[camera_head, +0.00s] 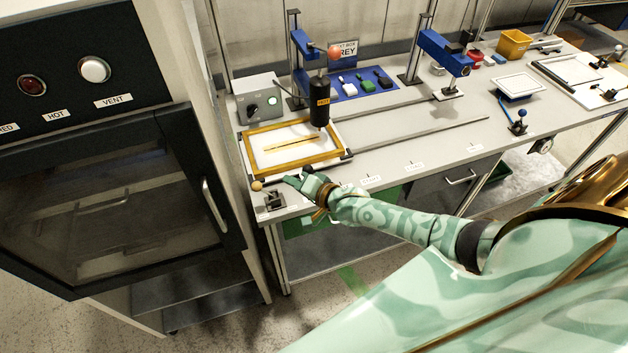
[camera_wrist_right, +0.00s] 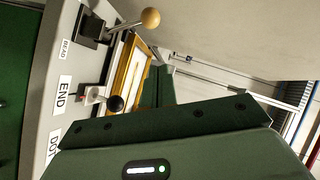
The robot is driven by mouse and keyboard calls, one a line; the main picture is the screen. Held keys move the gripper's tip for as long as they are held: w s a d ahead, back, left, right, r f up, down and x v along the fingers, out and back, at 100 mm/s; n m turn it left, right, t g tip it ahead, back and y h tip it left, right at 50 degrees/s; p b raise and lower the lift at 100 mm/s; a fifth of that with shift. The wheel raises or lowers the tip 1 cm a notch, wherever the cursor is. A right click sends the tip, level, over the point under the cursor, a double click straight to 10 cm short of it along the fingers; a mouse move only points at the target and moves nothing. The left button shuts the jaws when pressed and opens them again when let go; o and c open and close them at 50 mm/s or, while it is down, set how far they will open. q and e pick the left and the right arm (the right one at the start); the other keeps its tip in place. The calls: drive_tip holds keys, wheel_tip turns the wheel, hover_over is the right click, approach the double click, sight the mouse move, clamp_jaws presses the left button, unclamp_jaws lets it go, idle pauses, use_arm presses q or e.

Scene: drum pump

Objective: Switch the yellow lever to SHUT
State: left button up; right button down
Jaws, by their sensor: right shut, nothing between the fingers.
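The yellow lever has a round yellow knob (camera_head: 257,186) on a metal rod above a small dark base at the near left corner of the workbench. Its rod leans up and left from the base in the head view. In the wrist view the yellow knob (camera_wrist_right: 150,17) is at the top, its rod running left to the black base. My right gripper (camera_head: 291,180) is shut and empty, just right of the knob and apart from it. Its dark green fingers (camera_wrist_right: 160,84) show in the wrist view. I cannot read a SHUT label. My left gripper is out of view.
A yellow-framed tray (camera_head: 248,161) lies behind the lever. A black-knobbed lever (camera_wrist_right: 115,103) stands near an END label (camera_wrist_right: 62,95). A dark cabinet (camera_head: 100,180) stands close on the left. A black cylinder (camera_head: 319,100) stands over the tray.

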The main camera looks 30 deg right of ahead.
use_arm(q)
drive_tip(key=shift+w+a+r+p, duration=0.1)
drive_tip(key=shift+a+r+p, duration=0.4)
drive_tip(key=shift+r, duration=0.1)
use_arm(e)
drive_tip(key=v, duration=0.4)
drive_tip(key=a+v, duration=0.1)
drive_tip(key=v, duration=0.1)
drive_tip(key=shift+r, duration=0.25)
drive_tip(key=shift+d, duration=0.15)
